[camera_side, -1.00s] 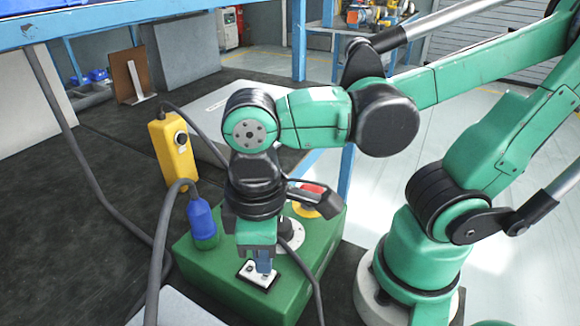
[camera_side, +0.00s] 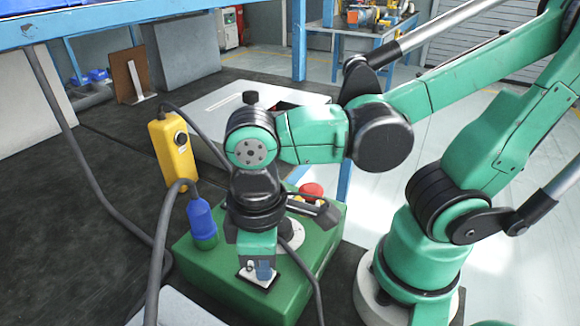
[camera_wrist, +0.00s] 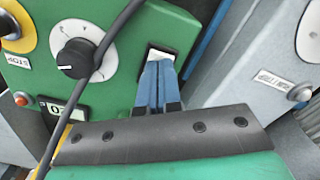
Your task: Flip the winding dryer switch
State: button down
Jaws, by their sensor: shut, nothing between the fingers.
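The switch plate (camera_side: 244,281), white with a dark border, lies on top of the green box (camera_side: 215,272) in the side view. A small metal toggle (camera_side: 250,265) stands on it, just left of my fingers. My gripper (camera_side: 264,272) points down over the plate with its blue fingers together and nothing held. In the wrist view, my fingers (camera_wrist: 155,68) cover most of the white plate (camera_wrist: 161,54), and the toggle is hidden. I cannot tell whether the fingers touch the toggle.
A black rotary knob (camera_wrist: 76,58) and a grey cable (camera_wrist: 118,28) lie near my fingers. A red mushroom button (camera_side: 311,189) stands behind my gripper. A yellow pendant (camera_side: 170,152) and blue plug (camera_side: 201,217) stand left. A grey box (camera_wrist: 262,62) lies right in the wrist view.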

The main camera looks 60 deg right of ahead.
jog(key=shift+f, duration=0.35)
jog(key=shift+r, duration=3.55)
